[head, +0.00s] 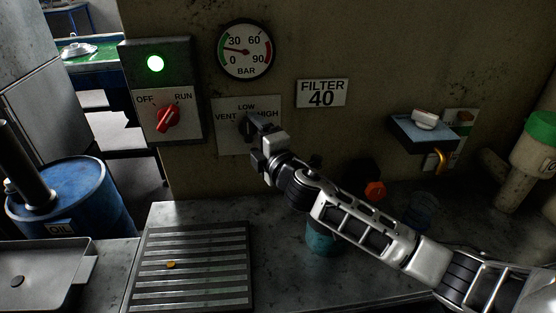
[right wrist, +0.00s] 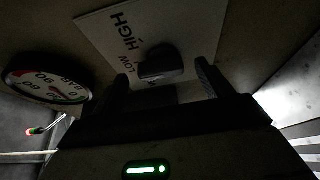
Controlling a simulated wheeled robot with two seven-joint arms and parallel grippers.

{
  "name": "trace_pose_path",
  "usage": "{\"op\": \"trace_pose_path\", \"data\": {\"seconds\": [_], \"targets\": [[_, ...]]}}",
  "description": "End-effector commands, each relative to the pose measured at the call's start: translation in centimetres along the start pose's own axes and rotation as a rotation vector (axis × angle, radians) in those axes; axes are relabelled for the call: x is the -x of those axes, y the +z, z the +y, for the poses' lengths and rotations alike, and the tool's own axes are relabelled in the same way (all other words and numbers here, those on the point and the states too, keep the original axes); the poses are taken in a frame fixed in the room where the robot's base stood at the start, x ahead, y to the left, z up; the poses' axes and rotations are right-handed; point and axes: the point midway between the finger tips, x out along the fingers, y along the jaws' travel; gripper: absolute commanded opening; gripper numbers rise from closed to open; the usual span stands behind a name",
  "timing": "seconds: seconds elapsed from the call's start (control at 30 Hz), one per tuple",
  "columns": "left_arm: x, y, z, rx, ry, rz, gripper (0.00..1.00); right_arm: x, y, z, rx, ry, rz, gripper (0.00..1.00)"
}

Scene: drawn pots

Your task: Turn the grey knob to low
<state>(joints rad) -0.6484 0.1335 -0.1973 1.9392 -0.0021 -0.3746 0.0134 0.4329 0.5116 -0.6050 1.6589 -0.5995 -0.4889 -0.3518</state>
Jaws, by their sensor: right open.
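The grey knob (right wrist: 161,66) shows as a dark block on its white plate in the right wrist view. The plate (head: 228,141) is on the wall in the head view, marked VENT, LOW and HIGH. My right gripper (head: 256,133) is in front of the plate and hides most of the knob there. In the right wrist view the right gripper (right wrist: 164,82) is open, with one finger on each side of the knob and gaps between. I cannot tell which mark the knob points at. My left gripper is not in view.
A red OFF/RUN switch (head: 168,118) with a lit green lamp (head: 155,64) is left of the plate. A pressure gauge (head: 245,50) hangs above, a FILTER 40 sign (head: 321,93) to the right. A slatted grey mat (head: 190,285) lies on the bench below.

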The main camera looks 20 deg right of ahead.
Motion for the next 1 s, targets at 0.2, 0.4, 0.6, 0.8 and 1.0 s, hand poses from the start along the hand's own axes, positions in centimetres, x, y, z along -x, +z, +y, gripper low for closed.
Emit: {"op": "trace_pose_path", "data": {"seconds": [0.2, 0.4, 0.6, 0.8, 1.0], "targets": [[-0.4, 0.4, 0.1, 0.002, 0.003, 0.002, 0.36, 5.5, 0.0, -0.4, 0.0, -0.004, 0.003, 0.78], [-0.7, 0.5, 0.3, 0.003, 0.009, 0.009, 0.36, 10.1, 0.0, -0.4, 0.001, -0.004, 0.002, 0.78], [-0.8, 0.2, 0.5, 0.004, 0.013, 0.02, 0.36, 12.8, 0.0, -0.3, 0.001, -0.004, 0.001, 0.78], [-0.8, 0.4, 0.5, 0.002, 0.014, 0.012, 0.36, 13.6, 0.0, -0.1, 0.0, -0.003, -0.001, 0.78], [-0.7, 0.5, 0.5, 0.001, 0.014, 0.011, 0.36, 13.5, 0.0, -0.1, 0.0, -0.002, -0.001, 0.78]]}}
